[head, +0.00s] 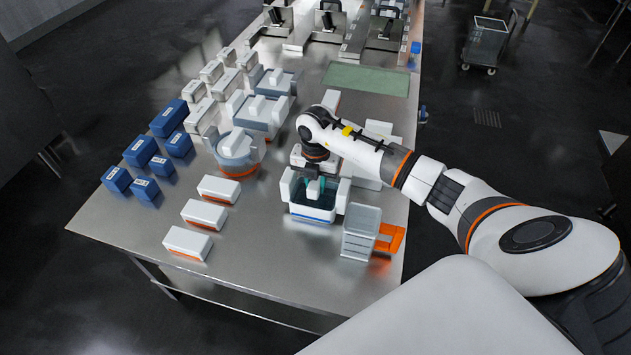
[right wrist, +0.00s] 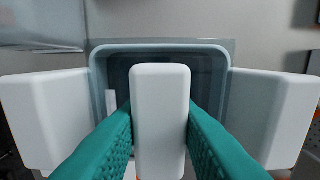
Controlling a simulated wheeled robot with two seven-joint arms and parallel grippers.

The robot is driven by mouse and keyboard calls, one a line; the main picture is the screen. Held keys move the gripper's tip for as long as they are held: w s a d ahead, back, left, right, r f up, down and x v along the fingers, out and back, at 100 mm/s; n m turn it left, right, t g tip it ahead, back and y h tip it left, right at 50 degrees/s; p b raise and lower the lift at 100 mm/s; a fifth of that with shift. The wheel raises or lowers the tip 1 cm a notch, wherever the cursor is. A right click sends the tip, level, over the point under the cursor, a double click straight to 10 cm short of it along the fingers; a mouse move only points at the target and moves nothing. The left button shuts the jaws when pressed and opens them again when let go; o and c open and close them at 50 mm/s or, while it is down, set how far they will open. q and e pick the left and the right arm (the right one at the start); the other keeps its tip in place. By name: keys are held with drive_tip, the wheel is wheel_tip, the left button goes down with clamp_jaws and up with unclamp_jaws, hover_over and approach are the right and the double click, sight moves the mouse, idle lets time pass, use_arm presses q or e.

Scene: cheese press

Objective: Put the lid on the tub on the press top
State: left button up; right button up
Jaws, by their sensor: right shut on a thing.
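My right gripper (head: 314,184) points down over a blue-and-white tub (head: 312,213) on the right half of the steel table. Its teal fingers are shut on an upright white block, which looks like the handle of the lid (right wrist: 160,112). In the right wrist view the block stands over the middle of a dark, blue-rimmed rounded square. The tub's white side grips (right wrist: 45,112) stick out left and right of it. I cannot tell whether the lid's plate touches the rim. My arm and fingers hide part of the tub's top. My left gripper is not in view.
A grey drawer-like box with an orange part (head: 361,232) stands close right of the tub. A round tub (head: 237,150), white boxes (head: 187,242) and blue boxes (head: 168,118) stand to the left. The steel table (head: 265,262) is clear in front.

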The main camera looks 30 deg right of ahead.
drive_tip(key=shift+f+b, duration=0.3)
drive_tip(key=shift+f, duration=0.1)
drive_tip(key=o, duration=1.1)
wheel_tip(320, 180, up, 11)
drive_tip(key=p, duration=0.8)
drive_tip(key=shift+p, duration=0.4)
drive_tip(key=shift+s+f, duration=0.1)
drive_tip(key=shift+f, duration=0.05)
